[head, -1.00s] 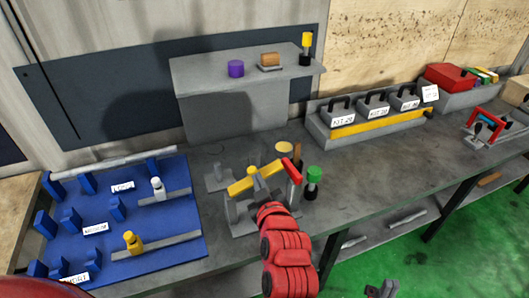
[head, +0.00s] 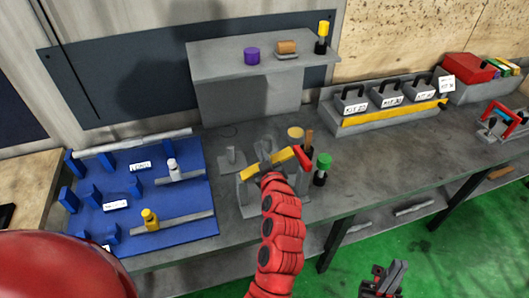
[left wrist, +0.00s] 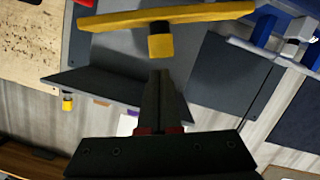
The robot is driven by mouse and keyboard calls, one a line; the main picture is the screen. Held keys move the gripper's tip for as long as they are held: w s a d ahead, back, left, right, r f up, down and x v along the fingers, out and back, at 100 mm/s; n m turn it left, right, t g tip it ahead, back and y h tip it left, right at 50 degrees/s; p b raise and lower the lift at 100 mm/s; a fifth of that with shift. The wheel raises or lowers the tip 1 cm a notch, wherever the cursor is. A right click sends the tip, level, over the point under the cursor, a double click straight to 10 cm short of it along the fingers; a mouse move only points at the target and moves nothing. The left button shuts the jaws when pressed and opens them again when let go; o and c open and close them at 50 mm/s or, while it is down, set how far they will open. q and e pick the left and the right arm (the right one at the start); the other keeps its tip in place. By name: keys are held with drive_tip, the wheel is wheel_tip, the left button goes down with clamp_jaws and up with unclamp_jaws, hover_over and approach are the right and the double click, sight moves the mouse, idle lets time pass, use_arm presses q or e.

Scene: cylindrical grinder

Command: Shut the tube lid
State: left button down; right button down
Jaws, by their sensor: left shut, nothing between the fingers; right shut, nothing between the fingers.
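A grey fixture (head: 246,196) stands on the bench with a yellow bar (head: 284,157) and a red piece (head: 302,156) on it. The tube lid cannot be told apart for sure; the bar may be part of it. In the left wrist view the yellow bar (left wrist: 195,12) crosses the top, with a yellow block (left wrist: 160,45) below it. My left gripper (head: 263,147) is at the bar and partly covers it. In the left wrist view its shut, empty fingers (left wrist: 160,75) point at the block. My right gripper (head: 392,275) is shut and empty, low in front of the bench.
A green-capped bottle (head: 322,169) stands close right of the fixture. A blue board (head: 190,222) with pegs lies to the left. A raised grey shelf (head: 215,62) stands behind. Weights sit in a rack (head: 350,126) back right. The bench front right is clear.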

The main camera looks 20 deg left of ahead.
use_arm(q)
drive_tip(key=shift+d+f, duration=0.1)
drive_tip(key=shift+f, duration=0.25)
drive_tip(key=shift+w, duration=0.1)
drive_tip(key=d+f+m+b, duration=0.1)
drive_tip(key=b, duration=0.3)
drive_tip(key=w+d+f+m+b, duration=0.1)
drive_tip(key=b, duration=0.3)
drive_tip(key=w+d+f+m+y+b, duration=0.1)
drive_tip(key=b, duration=0.4)
drive_tip(key=shift+f+m+g, duration=0.35)
drive_tip(key=shift+m+g, duration=0.05)
